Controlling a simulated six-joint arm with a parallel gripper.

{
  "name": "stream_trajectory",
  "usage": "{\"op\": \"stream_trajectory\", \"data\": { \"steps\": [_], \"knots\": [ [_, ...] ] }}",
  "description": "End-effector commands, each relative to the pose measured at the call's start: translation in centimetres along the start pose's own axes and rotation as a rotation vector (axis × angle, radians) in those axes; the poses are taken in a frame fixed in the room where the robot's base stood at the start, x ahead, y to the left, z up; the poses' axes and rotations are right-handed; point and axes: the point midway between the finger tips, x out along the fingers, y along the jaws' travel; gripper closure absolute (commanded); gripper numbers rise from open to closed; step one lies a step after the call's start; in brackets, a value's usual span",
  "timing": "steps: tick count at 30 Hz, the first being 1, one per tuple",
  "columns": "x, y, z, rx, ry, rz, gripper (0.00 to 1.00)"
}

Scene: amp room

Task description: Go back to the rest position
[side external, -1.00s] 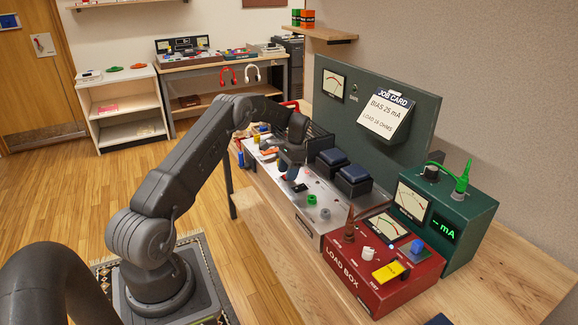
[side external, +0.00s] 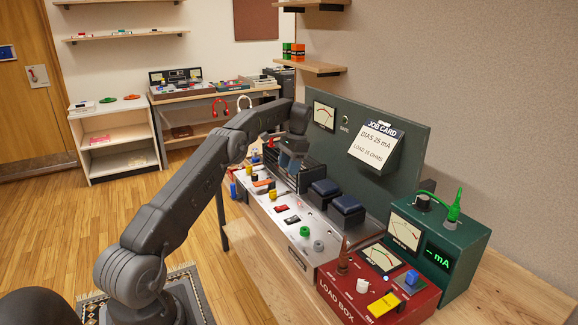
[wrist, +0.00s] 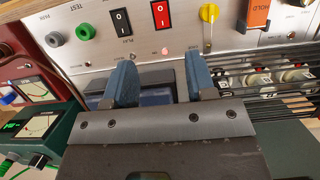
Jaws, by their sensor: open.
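My gripper (side external: 291,163) is raised over the back part of the silver amp chassis (side external: 262,222) in the side view, beside the dark-blue topped transformers (side external: 325,188). In the wrist view its two blue fingers (wrist: 161,75) are spread apart with nothing between them. Beyond the fingers is the chassis panel with a red rocker switch (wrist: 162,15), a black rocker switch (wrist: 121,21), a yellow knob (wrist: 209,13) and an orange HOLD part (wrist: 257,14). A small pink-red light shows below the red switch. The fingers appear clear of the controls.
A red load box (side external: 379,292) and a green mA meter (side external: 462,241) stand at the bench's near right. A green upright panel (side external: 402,125) with a job card (side external: 379,142) rises behind the chassis. Dark rails (wrist: 275,75) lie close to the right finger in the wrist view.

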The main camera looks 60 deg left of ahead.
Motion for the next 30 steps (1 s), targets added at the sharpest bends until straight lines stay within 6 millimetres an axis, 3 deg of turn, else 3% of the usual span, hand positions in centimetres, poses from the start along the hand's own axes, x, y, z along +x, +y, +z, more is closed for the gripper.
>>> {"op": "stream_trajectory", "data": {
  "steps": [8,11,14,21,27,30],
  "knots": [
    [-0.1,0.1,0.0,0.001,0.001,-0.001,0.49],
    [-1.1,0.8,0.0,0.003,0.013,-0.010,0.49],
    [-3.6,2.7,0.2,0.005,0.046,-0.031,0.49],
    [-11.2,11.3,2.9,0.007,0.178,-0.090,0.49],
    [-15.1,18.9,7.5,0.007,0.302,-0.116,0.49],
    [-15.9,22.6,10.4,0.008,0.365,-0.121,0.49]
  ]
}}
